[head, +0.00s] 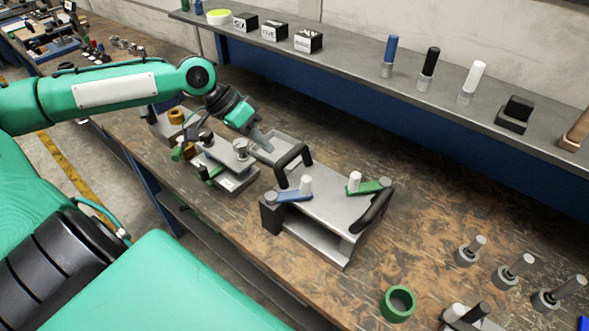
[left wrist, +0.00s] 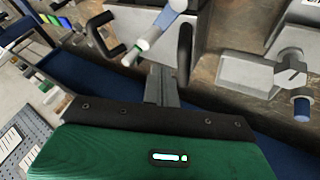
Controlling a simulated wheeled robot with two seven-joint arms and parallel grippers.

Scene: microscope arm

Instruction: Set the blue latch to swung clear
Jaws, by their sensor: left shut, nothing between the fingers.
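The blue latch (head: 294,196) lies on the near left corner of a grey metal box (head: 325,205), between a black block and an upright white peg. A green latch (head: 371,187) with a white peg is at the box's far right side. My left gripper (head: 264,146) is shut and empty, just left of the box's black handle (head: 293,163) and beyond the blue latch. In the left wrist view its fingers (left wrist: 161,88) are together, with a blue piece (left wrist: 179,4) and pale peg (left wrist: 151,38) ahead. My right gripper is out of view.
A second grey fixture (head: 228,160) with knobs stands left of the box. A green ring (head: 397,303) and several metal posts stand at the front right. A shelf (head: 350,60) with blocks and pegs runs along the back.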

